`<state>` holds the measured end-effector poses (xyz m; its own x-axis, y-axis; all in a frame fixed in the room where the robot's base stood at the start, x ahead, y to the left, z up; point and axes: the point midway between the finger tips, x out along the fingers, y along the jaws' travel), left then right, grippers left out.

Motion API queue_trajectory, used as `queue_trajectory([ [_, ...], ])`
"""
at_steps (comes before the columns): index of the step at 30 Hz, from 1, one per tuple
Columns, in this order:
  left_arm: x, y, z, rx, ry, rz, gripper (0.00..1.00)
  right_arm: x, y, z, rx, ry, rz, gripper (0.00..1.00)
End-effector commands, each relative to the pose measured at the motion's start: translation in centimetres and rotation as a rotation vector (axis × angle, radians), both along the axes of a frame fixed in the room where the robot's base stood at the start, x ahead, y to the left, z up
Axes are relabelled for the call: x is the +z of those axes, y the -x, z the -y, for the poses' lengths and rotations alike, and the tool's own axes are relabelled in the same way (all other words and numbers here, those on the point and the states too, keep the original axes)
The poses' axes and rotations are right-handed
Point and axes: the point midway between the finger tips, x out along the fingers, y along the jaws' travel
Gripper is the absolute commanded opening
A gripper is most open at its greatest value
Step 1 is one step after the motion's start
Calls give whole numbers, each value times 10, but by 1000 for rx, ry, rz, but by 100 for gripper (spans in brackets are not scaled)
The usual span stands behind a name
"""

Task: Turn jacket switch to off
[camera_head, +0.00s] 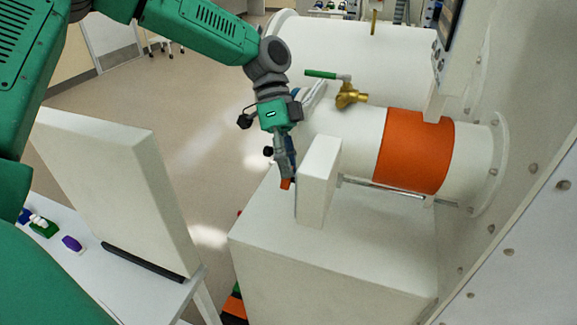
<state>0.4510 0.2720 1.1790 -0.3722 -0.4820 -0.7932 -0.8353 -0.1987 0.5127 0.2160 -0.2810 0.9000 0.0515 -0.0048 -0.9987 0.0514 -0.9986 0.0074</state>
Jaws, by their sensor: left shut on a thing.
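My left gripper (287,172) reaches down from the upper left to the left side of a white upright box (318,180). It is shut on a small orange part (286,184), seemingly the jacket switch, beside that box. The fingers and the box hide most of this part, so I cannot tell which way it is turned. My right gripper is not in view.
The white box stands on a white cabinet (330,255). Behind are white cylinders, one with an orange band (415,150), and a brass valve with a green handle (348,95). At left, a white panel (110,180) stands on a table with small bottles (73,244).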

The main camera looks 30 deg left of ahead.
Motion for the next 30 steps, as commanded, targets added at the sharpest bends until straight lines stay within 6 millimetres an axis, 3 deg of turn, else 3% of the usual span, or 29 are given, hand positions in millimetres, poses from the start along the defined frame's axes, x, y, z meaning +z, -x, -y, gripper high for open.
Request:
queue_trajectory([
  [10,3,-4,-1,7,1,9,0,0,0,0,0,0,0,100],
  [11,3,-4,-1,7,1,9,22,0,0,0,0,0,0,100],
  [12,3,-4,-1,7,1,9,31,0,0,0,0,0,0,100],
  [23,4,-2,-2,4,0,4,31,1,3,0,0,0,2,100],
  [30,32,-18,-19,6,-1,7,31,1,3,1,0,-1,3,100],
])
